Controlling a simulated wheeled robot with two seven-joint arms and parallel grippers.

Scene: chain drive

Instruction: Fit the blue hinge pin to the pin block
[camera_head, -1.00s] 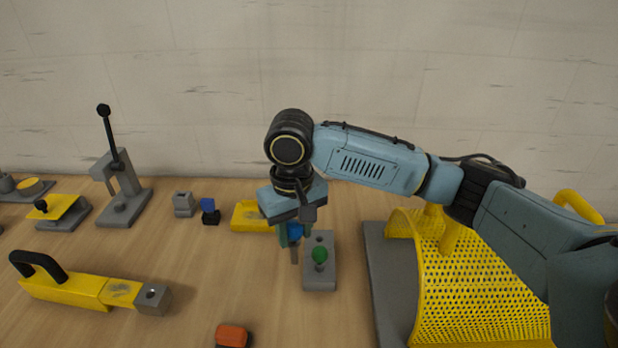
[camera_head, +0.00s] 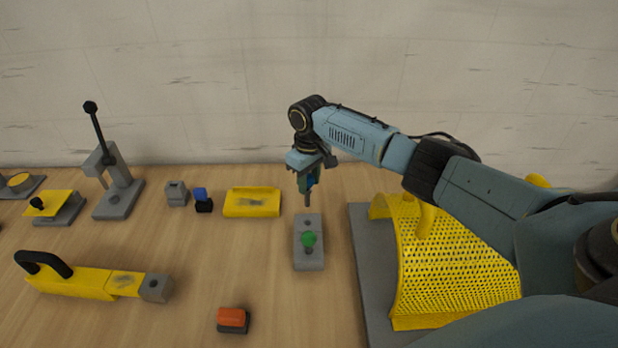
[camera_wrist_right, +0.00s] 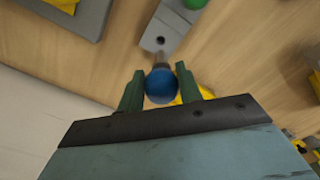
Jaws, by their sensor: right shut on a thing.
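My right gripper (camera_head: 308,184) is shut on the blue hinge pin (camera_wrist_right: 161,85), which has a round blue head and a grey shank pointing down. In the head view the pin's shank (camera_head: 308,199) hangs just behind the far end of the grey pin block (camera_head: 309,258). A green-headed pin (camera_head: 308,239) stands in the block. In the right wrist view the block (camera_wrist_right: 157,36) shows an empty dark hole near its end, close to the pin's tip. I cannot tell whether the tip touches the block. My left gripper is not in view.
A yellow perforated guard (camera_head: 450,265) on a grey base stands right of the block. A yellow tray (camera_head: 252,202), a small blue-topped piece (camera_head: 202,200) and a lever press (camera_head: 115,185) stand to the left. An orange-topped block (camera_head: 232,319) lies in front.

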